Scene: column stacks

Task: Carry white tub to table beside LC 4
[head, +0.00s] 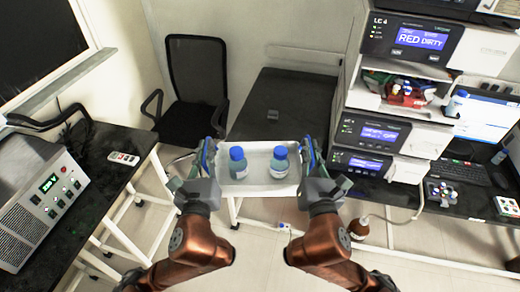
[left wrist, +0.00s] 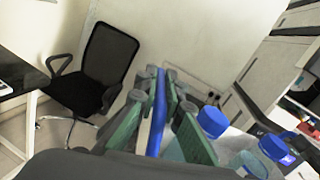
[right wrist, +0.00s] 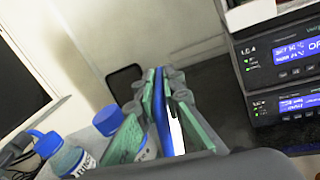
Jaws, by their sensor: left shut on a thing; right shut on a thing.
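The white tub (head: 258,190) holds two blue-capped bottles (head: 237,163) (head: 279,162) and hangs level between my grippers, over floor and the near edge of a black table (head: 290,95). My left gripper (head: 207,155) is shut on the tub's left blue handle (left wrist: 157,112). My right gripper (head: 311,157) is shut on its right blue handle (right wrist: 162,115). The black table lies beyond the tub, left of the instrument stack. An instrument labelled LC 4 (right wrist: 280,58) shows in the right wrist view. Table parts behind the tub are hidden.
A small dark item (head: 272,115) lies on the otherwise bare black table. A black chair (head: 197,75) stands to its left. The instrument stack (head: 385,132) rises close on its right. A left bench (head: 110,180) carries a boxy device (head: 42,195).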

